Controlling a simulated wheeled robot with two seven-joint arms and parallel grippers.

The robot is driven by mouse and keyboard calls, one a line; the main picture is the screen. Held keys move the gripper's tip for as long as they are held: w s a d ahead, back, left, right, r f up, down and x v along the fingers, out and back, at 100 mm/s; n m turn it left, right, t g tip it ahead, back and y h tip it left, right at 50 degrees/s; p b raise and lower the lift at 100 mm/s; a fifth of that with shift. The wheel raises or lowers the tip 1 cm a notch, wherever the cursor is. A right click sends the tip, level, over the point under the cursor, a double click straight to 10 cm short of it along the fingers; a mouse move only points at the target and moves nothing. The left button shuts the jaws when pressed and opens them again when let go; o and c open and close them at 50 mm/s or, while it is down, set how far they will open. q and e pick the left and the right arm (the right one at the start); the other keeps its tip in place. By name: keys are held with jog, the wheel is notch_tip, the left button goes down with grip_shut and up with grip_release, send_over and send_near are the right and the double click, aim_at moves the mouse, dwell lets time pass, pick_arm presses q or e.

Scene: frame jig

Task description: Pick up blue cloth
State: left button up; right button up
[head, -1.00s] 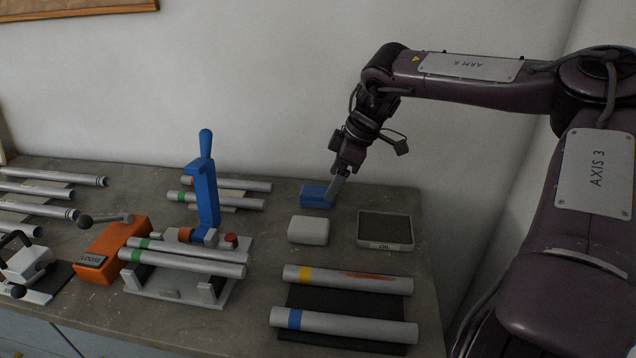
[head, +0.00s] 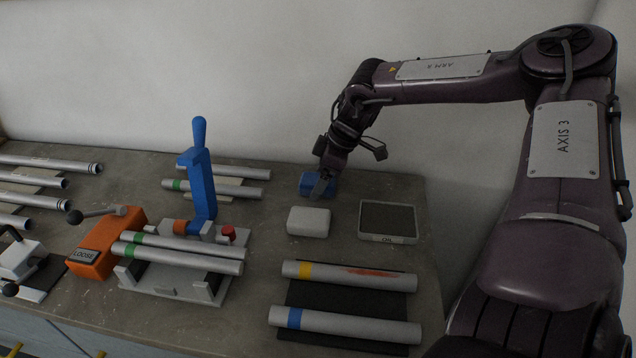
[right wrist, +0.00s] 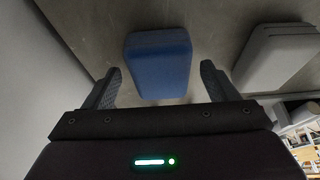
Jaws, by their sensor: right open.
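The blue cloth (head: 326,181) is a small folded block on the back right of the bench, in the head view. In the right wrist view the blue cloth (right wrist: 158,64) lies ahead of and between the fingertips. My right gripper (head: 318,188) is over the cloth in the head view, partly covering it. In the right wrist view my right gripper (right wrist: 160,88) is open, with a finger on either side of the cloth's near end and gaps visible at both sides. My left gripper is not in view.
A white folded block (head: 308,221) sits just in front of the blue cloth, and a grey tray marked OIL (head: 388,238) is to its right. Tubes (head: 345,277) lie on a dark mat in front. A jig with a blue lever (head: 203,185) stands left.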

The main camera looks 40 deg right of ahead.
jog(key=c, duration=1.1)
jog(key=shift+o, duration=0.2)
jog(key=shift+r, duration=0.1)
notch_tip(320, 180, up, 20)
jog(key=b, duration=0.1)
